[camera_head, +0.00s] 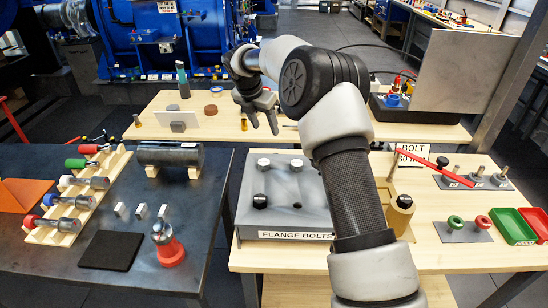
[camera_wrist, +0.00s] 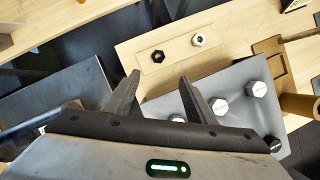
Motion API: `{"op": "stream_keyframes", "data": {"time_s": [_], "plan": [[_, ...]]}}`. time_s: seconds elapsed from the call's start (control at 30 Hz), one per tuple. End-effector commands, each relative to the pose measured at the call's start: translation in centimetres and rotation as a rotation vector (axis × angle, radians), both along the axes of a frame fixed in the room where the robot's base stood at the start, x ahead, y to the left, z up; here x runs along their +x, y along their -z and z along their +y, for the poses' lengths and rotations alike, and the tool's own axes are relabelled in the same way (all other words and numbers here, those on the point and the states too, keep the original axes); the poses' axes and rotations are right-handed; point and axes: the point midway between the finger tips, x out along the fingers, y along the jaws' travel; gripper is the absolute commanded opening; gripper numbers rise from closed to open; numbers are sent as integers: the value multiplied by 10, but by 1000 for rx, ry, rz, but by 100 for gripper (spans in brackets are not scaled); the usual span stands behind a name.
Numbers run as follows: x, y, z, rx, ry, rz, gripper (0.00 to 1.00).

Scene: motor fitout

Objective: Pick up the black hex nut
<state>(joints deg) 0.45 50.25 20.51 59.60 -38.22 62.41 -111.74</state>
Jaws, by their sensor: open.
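The black hex nut (camera_wrist: 158,56) lies flat on a pale wooden surface in the wrist view, its centre hole showing. A silver nut (camera_wrist: 198,39) lies to its right. I cannot make out the black nut in the head view. My gripper (camera_wrist: 160,76) is open and empty, its two fingers pointing toward the nut with the nut apart from them and beyond the tips.
The grey flange bolts plate (camera_head: 247,215), with silver and black hex heads, stands close by; it also shows in the wrist view (camera_wrist: 232,78). My arm hides part of the front wooden bench. A dark table (camera_head: 215,240) with handled tools is at left. A grey panel (camera_head: 462,75) stands back right.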

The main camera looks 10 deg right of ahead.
Motion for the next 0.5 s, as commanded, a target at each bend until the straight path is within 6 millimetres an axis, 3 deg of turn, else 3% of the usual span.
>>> {"op": "stream_keyframes", "data": {"time_s": [0.5], "plan": [[29,96,-25,-2,-8,7,50]]}}
